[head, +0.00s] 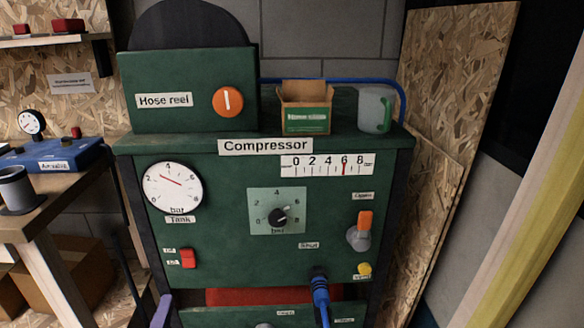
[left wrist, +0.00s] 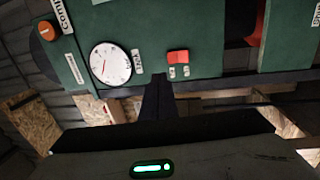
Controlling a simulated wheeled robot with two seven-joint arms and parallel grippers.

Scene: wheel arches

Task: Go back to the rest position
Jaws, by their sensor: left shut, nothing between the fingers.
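My left gripper (left wrist: 158,80) is shut and empty in the left wrist view, its dark fingers in front of the lower edge of the green panel. In the head view only a small purple-grey part, which seems to be the left gripper (head: 163,308), shows at the bottom left. It is below the tank gauge (head: 173,188) and left of the red switch (head: 188,258). I cannot tell from the picture how far it is from the panel. My right gripper is not in view.
The green compressor (head: 230,225) fills the middle, with an orange lever (head: 365,220) and a blue hose end (head: 320,295). A cardboard box (head: 305,115) and a mug (head: 374,110) stand on top. A workbench (head: 40,215) is at the left.

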